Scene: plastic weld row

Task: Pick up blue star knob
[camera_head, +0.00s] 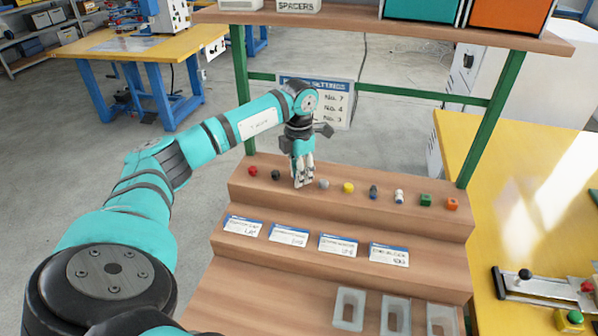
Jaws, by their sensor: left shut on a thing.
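My left gripper (302,182) points down at the top step of the wooden rack (245,190), in a row of small parts. It is shut on a small part at the gap between a dark knob (276,175) and a grey part (324,184). The fingers hide that part, so its colour and shape cannot be told. No clearly blue star knob shows. A dark bluish part (373,191) stands farther right in the row. My right gripper is not in view.
The row also holds a red knob (253,171), a yellow part (348,187), a white part (399,196), a green part (425,200) and an orange part (452,204). Label cards (289,236) and clear bins (349,308) are on lower steps. An upper shelf (340,27) and green posts (488,125) frame the rack.

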